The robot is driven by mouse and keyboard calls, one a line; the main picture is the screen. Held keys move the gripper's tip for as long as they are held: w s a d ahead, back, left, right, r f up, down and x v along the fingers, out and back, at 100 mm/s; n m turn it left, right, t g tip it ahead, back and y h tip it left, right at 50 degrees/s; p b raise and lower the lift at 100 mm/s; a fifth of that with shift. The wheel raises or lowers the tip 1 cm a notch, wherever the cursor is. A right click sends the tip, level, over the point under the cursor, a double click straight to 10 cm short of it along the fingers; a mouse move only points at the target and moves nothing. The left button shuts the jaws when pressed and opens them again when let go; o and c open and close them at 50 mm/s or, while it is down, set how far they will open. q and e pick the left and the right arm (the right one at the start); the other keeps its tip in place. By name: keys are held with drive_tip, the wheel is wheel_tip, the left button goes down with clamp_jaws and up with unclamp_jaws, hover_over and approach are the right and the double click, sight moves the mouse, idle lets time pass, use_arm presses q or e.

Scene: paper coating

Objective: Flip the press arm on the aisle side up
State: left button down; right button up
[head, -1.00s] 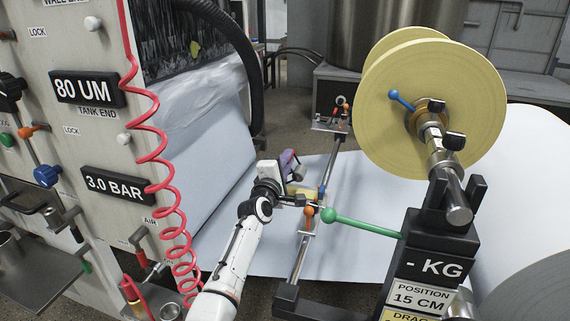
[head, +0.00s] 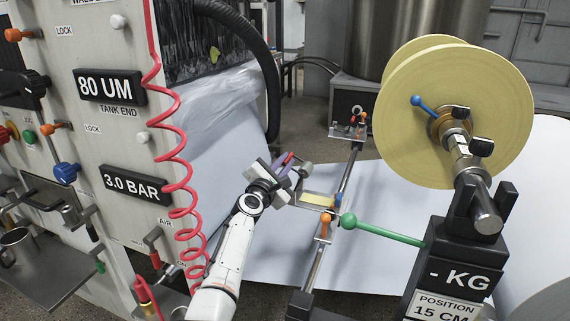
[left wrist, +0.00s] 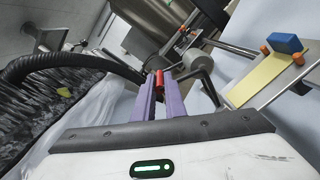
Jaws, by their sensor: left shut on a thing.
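My left gripper (head: 288,163) is beside the near part of the metal rail (head: 345,180). Its purple fingers are closed around a small red piece (left wrist: 159,78), which looks like a handle. I cannot tell for sure that this is the press arm on the aisle side; the gripper hides most of it. A flat yellow strip (head: 318,201) with a blue end block (left wrist: 286,43) and orange knobs (left wrist: 298,57) sits on the rail, just right of the gripper and apart from the fingers. My right gripper is not in view.
A green-knobbed lever (head: 349,221) reaches from the black -KG stand (head: 455,262) towards the rail. A yellow roll (head: 455,115) stands above it. The control panel (head: 105,150) with a coiled red hose (head: 168,130) is left of my arm. A second bracket (head: 350,130) sits farther along the rail.

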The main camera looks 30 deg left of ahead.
use_arm(q)
drive_tip(key=shift+a+r, duration=0.1)
drive_tip(key=shift+a, duration=0.05)
drive_tip(key=c, duration=1.8)
unclamp_jaws()
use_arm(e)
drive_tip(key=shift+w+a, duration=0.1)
use_arm(q)
drive_tip(key=shift+s, duration=0.15)
drive_tip(key=shift+s+d+p, duration=0.2)
drive_tip(key=shift+s+p, duration=0.45)
drive_tip(key=shift+s, duration=1)
drive_tip(key=shift+s+d+p, duration=0.2)
drive_tip(key=shift+s+p, duration=0.5)
drive_tip(key=shift+s, duration=1)
drive_tip(key=shift+s+d+p, duration=0.2)
drive_tip(key=shift+s+p, duration=0.45)
drive_tip(key=shift+s, duration=1)
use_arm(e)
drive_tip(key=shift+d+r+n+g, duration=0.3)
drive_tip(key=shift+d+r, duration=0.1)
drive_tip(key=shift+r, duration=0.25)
